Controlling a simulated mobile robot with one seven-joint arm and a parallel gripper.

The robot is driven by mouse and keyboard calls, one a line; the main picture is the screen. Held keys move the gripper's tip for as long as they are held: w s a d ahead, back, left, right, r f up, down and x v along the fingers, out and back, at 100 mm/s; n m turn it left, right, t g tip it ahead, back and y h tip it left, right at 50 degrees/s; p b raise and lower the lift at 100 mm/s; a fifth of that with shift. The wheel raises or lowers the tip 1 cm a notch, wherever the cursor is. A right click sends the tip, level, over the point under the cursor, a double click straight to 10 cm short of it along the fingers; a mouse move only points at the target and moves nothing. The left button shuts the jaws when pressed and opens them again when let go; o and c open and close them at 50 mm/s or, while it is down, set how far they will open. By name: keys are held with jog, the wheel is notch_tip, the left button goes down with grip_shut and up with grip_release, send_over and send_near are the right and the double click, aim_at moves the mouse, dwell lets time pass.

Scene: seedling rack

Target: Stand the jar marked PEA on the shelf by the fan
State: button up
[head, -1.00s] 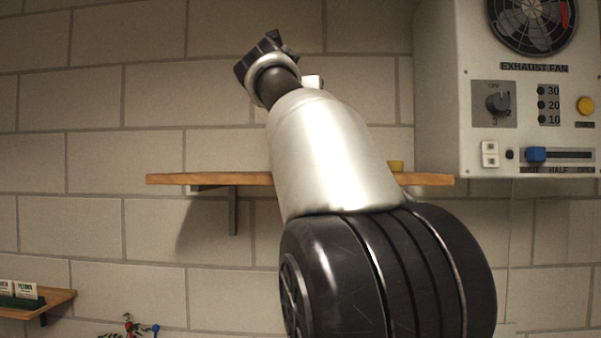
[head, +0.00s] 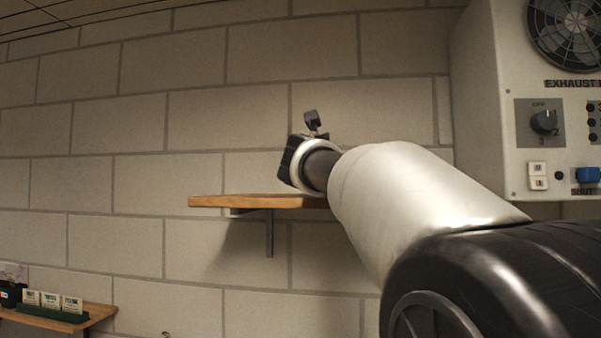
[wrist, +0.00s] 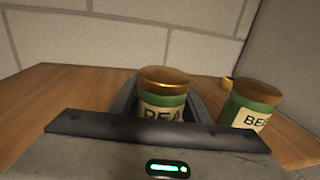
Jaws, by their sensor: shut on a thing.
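The PEA jar (wrist: 163,92) has a gold lid, green contents and a pale label, and looks upright in the wrist view. My gripper (wrist: 168,108) is shut on it, with dark jaws on both sides. The wooden shelf (wrist: 75,88) spreads below and behind the jar. I cannot tell whether the jar's hidden base touches it. In the head view my gripper (head: 298,160) is just above the shelf (head: 235,201), and my arm hides the shelf's right part. The exhaust fan (head: 567,32) is on the panel at upper right.
A second jar, its label starting BE (wrist: 252,106), stands close to the right of the PEA jar. A small yellow object (wrist: 229,82) lies behind it. The shelf's left part looks clear. A lower shelf (head: 95,314) holds seed packets (head: 50,300).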

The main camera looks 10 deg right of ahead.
jog(key=o, duration=0.7)
jog(key=shift+f, duration=0.15)
jog(key=o, duration=0.4)
jog(key=b+v, duration=0.3)
jog(key=v, duration=0.9)
